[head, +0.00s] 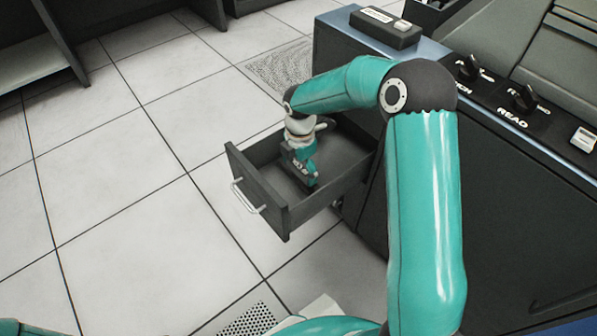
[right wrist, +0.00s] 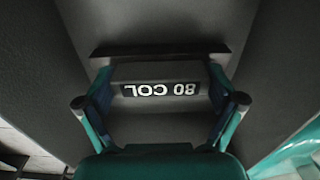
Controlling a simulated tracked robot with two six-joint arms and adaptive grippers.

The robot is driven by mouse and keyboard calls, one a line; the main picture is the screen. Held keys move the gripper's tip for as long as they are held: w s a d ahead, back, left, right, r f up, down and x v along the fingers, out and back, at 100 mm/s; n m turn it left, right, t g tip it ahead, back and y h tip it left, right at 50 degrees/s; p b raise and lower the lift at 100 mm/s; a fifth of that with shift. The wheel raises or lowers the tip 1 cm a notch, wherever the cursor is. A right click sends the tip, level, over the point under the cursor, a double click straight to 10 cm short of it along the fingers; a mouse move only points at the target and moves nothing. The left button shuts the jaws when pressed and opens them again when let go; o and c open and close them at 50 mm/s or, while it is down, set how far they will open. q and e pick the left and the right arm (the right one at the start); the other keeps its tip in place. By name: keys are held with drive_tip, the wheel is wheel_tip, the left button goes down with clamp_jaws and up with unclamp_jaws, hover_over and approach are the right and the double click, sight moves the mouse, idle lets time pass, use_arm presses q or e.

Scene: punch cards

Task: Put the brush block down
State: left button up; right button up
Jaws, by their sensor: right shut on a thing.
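The brush block is a dark grey block with a white "80 COL" label, seen upside down in the right wrist view (right wrist: 160,73). My right gripper (head: 303,172) is shut on it, with one finger on each side. The gripper is inside the open dark drawer (head: 262,200), low over its floor. In the head view the gripper mostly hides the block. I cannot tell whether the block touches the drawer floor; a dark strip, perhaps its shadow, lies just beyond it in the wrist view. My left gripper is not in view.
The drawer sticks out of a dark machine cabinet (head: 348,120) and has a pale handle (head: 248,196). Another dark block with a white label (head: 386,27) sits on the cabinet top, near black knobs (head: 522,98). Open tiled floor (head: 120,200) lies to the left.

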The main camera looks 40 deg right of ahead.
sight(300, 166)
drive_tip(key=shift+f, duration=0.15)
drive_tip(key=o, duration=1)
wheel_tip(300, 166, up, 12)
drive_tip(key=p, duration=0.4)
drive_tip(key=shift+p, duration=0.4)
drive_tip(key=shift+r, duration=0.2)
